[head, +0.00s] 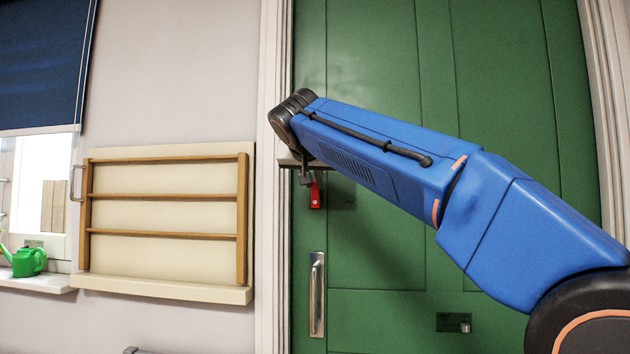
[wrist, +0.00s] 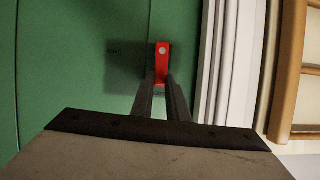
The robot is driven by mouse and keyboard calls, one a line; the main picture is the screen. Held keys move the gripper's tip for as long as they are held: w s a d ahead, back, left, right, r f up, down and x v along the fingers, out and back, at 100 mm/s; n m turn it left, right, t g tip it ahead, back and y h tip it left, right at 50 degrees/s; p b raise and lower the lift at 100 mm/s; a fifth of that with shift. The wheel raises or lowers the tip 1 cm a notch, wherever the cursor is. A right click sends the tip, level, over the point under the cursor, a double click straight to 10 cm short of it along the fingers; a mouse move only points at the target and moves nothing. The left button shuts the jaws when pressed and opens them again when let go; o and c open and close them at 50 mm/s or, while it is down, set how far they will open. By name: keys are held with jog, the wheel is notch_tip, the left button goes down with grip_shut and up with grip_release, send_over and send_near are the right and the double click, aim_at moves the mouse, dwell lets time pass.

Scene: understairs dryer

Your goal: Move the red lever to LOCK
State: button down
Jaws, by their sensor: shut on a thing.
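The red lever (head: 315,194) is on the green door, near its left edge, and hangs below the end of my arm in the head view. In the wrist view the red lever (wrist: 162,52) shows a pale round pivot at its far end. My gripper (wrist: 161,84) is shut on the lever's near end, with one dark finger on each side. In the head view my gripper (head: 306,178) is small and partly hidden by the arm. A small dark label (wrist: 115,47) is on the door beside the lever; its lettering is too small to read.
A metal pull handle (head: 317,294) is on the door below the lever. A small dark plate with a knob (head: 453,323) is lower right. The white door frame (wrist: 231,60) runs close beside the lever. A wooden rack (head: 163,215) hangs on the wall to the left.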

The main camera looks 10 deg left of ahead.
jog(key=shift+w+f+n+h, duration=0.3)
jog(key=shift+w+f+h, duration=0.1)
jog(key=shift+w+f, duration=0.15)
jog(key=shift+r, duration=0.1)
jog(key=c, duration=1.6)
grip_release()
jog(key=shift+d, duration=0.1)
jog(key=shift+r, duration=0.1)
jog(key=v, duration=1.8)
jog(key=shift+s+d+r, duration=0.25)
jog(key=shift+d+r, duration=0.05)
